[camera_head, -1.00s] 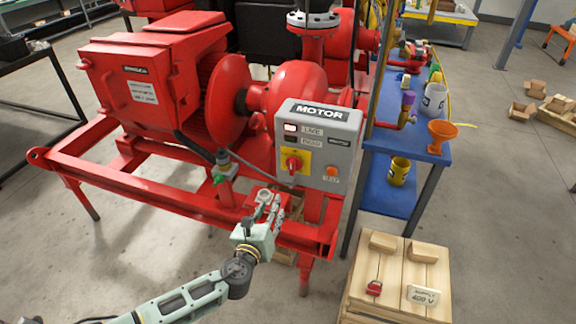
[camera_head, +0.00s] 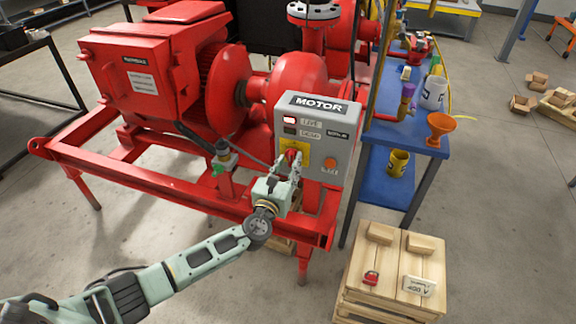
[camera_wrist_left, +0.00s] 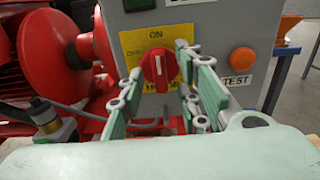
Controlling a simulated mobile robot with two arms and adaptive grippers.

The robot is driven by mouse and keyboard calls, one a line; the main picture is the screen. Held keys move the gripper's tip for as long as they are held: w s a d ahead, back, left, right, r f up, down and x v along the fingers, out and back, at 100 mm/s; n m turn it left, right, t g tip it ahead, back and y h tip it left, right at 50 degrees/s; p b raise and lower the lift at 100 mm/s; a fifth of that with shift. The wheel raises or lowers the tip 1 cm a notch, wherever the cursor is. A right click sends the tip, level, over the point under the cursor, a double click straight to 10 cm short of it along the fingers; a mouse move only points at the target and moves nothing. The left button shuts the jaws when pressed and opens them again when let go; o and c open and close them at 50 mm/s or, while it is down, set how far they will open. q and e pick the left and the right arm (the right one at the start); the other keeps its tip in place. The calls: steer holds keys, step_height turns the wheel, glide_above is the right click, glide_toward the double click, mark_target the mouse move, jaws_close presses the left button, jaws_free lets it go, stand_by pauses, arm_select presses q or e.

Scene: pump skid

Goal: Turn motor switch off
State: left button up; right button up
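The grey motor control box (camera_head: 338,126) is mounted on the red pump skid and carries a MOTOR label. Its red rotary switch (camera_wrist_left: 157,68) sits on a yellow plate, with its white pointer mark upright toward ON. The upper LIVE lamp (camera_head: 289,120) is lit. My left gripper (camera_head: 290,163) is at the switch; in the wrist view its open fingers (camera_wrist_left: 156,80) stand on both sides of the knob, and I cannot tell whether they touch it. An orange TEST button (camera_wrist_left: 243,57) is to the right. My right gripper is not in view.
The red skid frame (camera_head: 190,202) runs below and left of the box. A blue bench (camera_head: 405,139) with an orange funnel (camera_head: 438,127) stands to the right. A wooden crate (camera_head: 385,270) with a red padlock (camera_head: 371,278) is at the lower right.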

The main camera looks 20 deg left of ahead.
arm_select(q)
jaws_close()
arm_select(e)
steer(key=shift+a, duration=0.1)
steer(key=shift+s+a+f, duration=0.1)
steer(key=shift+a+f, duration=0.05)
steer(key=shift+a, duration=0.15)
